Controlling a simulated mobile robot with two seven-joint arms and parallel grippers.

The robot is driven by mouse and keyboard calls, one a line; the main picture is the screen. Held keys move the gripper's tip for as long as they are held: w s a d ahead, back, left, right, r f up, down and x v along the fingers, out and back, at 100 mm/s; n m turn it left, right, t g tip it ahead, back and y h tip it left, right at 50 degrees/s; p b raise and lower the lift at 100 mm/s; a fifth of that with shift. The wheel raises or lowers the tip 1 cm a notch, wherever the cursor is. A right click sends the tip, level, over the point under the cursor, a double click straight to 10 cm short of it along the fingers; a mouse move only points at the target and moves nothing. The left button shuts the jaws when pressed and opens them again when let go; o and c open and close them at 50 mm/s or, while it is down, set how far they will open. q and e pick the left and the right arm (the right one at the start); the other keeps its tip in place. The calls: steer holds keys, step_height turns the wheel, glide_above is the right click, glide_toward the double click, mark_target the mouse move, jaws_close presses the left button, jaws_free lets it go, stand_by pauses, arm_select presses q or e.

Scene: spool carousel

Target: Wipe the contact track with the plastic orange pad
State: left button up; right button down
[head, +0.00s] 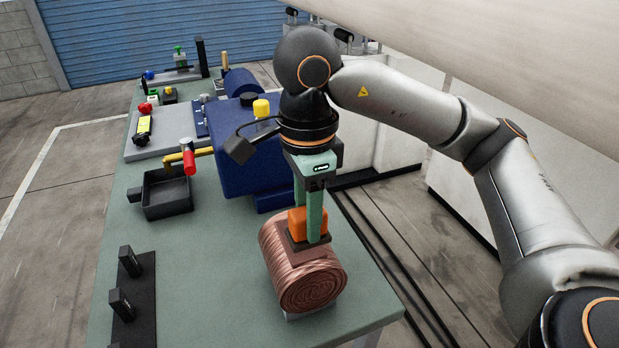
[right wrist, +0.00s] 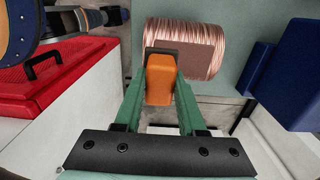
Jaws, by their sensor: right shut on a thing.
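My right gripper (head: 307,225) points down and is shut on the orange pad (head: 296,221), an orange block with a dark flat base. In the right wrist view the pad (right wrist: 160,78) sits between the two green fingers of my gripper (right wrist: 161,88). The dark base is at the top of a copper-coloured wound drum (head: 305,275); it looks in contact or very close, I cannot tell which. The drum in the right wrist view (right wrist: 207,35) has a darker brown patch beside the base. I cannot identify the contact track for certain. My left gripper is not in view.
A blue machine housing (head: 252,165) stands just behind the drum. A black tray (head: 166,193) and a red-handled yellow lever (head: 189,162) are to the left. A black rack (head: 130,290) lies at front left. The green tabletop (head: 215,270) between is clear.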

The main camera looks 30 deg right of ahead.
steer(key=shift+r+p, duration=1.55)
steer(key=shift+r, duration=0.5)
steer(key=shift+f, duration=0.1)
